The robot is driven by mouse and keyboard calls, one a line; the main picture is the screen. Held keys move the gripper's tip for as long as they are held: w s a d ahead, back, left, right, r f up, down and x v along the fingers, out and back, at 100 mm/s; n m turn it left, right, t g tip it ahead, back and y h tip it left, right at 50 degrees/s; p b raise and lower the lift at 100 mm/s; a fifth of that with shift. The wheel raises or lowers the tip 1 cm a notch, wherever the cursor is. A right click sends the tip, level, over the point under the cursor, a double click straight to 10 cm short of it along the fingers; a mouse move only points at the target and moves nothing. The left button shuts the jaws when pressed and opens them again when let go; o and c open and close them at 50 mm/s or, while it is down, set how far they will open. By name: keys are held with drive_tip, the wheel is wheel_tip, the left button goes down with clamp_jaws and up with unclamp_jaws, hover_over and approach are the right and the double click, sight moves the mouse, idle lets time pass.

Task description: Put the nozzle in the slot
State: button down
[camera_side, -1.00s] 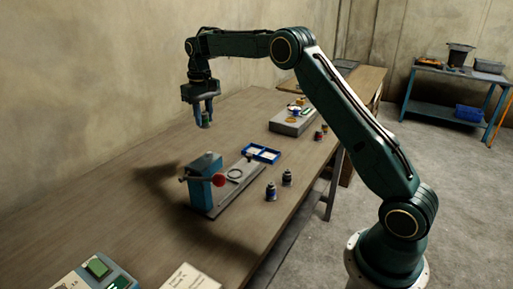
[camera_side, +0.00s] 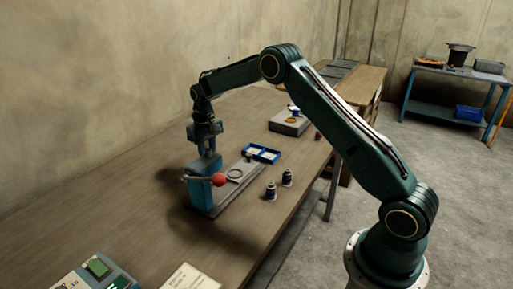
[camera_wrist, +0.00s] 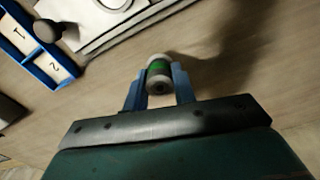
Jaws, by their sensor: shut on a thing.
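My gripper (camera_side: 207,150) is above the blue block with the red ball knob, and its fingertips are hard to make out there. In the wrist view my gripper (camera_wrist: 159,82) is shut on the nozzle (camera_wrist: 159,70), a small pale cylinder with a green band, held between two blue fingers. The nozzle cannot be made out in the side view. A blue tray (camera_side: 272,154) has two compartments. In the wrist view this tray (camera_wrist: 58,72) shows compartments marked 1 and 2. A dark round-topped piece (camera_wrist: 47,30) stands at the tray. I cannot tell which place is the slot.
The blue block (camera_side: 201,190) with its red ball (camera_side: 219,180) stands on a grey plate (camera_side: 235,187) carrying a ring. A grey box (camera_side: 289,125) is farther back.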

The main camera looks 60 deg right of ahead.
sight(207, 149)
drive_tip(key=shift+f, duration=2.1)
drive_tip(key=shift+f, duration=0.15)
drive_tip(key=c, duration=1.1)
unclamp_jaws()
drive_tip(key=shift+c, duration=0.2)
wheel_tip(207, 149, up, 12)
drive_tip(key=shift+f, duration=0.1)
drive_tip(key=shift+r, duration=0.25)
drive_tip(key=shift+r, duration=0.1)
